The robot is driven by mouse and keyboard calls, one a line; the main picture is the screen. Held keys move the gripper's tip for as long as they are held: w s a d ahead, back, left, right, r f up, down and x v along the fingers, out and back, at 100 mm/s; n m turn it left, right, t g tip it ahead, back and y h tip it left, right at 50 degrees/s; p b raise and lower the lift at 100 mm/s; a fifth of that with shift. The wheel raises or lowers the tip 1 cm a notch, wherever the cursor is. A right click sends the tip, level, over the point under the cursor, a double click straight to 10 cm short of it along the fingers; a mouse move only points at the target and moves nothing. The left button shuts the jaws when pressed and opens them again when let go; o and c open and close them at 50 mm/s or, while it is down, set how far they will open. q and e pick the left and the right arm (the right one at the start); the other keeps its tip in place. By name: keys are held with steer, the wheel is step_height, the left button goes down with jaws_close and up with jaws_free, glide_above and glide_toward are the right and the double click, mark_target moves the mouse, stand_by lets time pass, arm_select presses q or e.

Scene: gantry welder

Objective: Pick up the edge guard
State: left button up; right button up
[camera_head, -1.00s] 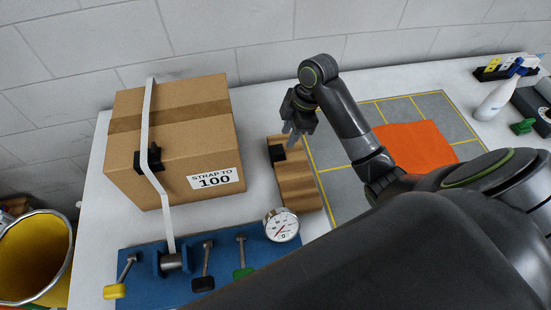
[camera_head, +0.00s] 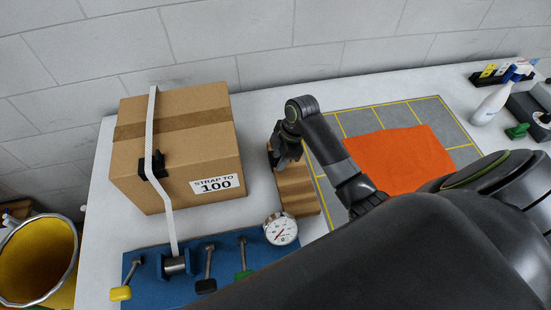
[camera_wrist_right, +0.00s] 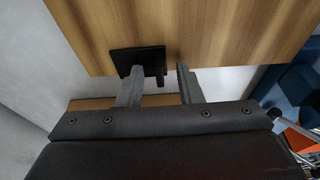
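The black edge guard (camera_wrist_right: 143,58) sits on the wooden block (camera_head: 297,190); in the wrist view it shows as a flat plate with a short flange turned toward me. My right gripper (camera_wrist_right: 160,72) is open, its two grey fingers on either side of the flange, the left finger overlapping the plate. I cannot tell whether either finger touches it. In the head view the right gripper (camera_head: 280,158) is low over the block's far end and hides most of the guard. My left gripper is not in view.
A strapped cardboard box (camera_head: 205,160), with another black guard (camera_head: 153,166) under its strap, stands left of the block. A blue fixture (camera_head: 150,285) with levers and a dial gauge (camera_head: 281,229) is in front. An orange cloth (camera_head: 395,155) lies on a grey mat (camera_head: 440,120) to the right.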

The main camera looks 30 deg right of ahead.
jaws_close()
steer(key=shift+r, duration=0.1)
